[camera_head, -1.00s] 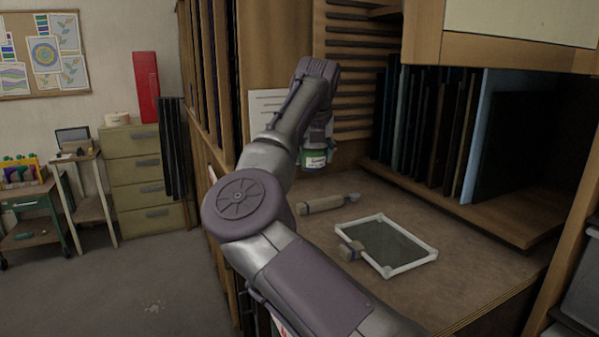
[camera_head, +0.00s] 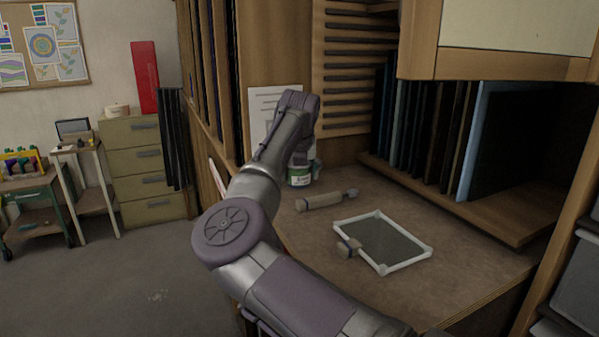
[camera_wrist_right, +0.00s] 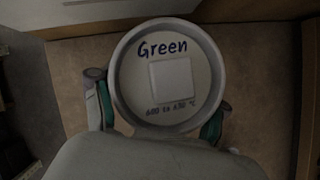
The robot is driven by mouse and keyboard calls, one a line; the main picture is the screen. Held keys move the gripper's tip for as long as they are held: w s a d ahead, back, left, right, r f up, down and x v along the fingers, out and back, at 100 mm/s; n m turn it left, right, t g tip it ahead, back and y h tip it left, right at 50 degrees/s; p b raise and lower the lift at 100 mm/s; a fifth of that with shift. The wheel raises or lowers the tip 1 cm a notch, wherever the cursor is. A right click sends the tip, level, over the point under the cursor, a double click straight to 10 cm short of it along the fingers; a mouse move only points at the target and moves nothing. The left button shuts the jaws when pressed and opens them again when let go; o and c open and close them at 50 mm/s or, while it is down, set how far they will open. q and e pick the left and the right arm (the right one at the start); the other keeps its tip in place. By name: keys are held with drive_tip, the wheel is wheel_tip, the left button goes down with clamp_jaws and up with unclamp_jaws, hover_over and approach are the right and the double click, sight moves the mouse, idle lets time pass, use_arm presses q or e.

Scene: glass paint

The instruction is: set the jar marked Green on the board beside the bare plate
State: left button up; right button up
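The jar marked Green (camera_wrist_right: 170,75) shows its round pale lid in the right wrist view, with "Green" and a temperature range written on it. In the head view its green-and-white label (camera_head: 300,180) shows below my right gripper (camera_head: 303,163). The fingers with teal pads lie on both sides of the jar, shut on it. The jar is upright, low over the brown board (camera_head: 455,240) at its back left; I cannot tell whether its base touches. A dark plate with a white rim (camera_head: 382,241) lies on the board to the right and nearer. My left gripper is not in view.
A wooden-handled tool (camera_head: 322,201) lies between jar and plate. A small block-like thing (camera_head: 348,247) lies at the plate's left edge. A rack of upright dark sheets (camera_head: 430,135) stands behind on the right. The board right of the plate is clear.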

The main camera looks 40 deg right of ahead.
drive_tip(key=o, duration=0.4)
drive_tip(key=shift+c, duration=0.2)
drive_tip(key=shift+r, duration=0.15)
drive_tip(key=b+v, duration=0.3)
drive_tip(key=v, duration=0.9)
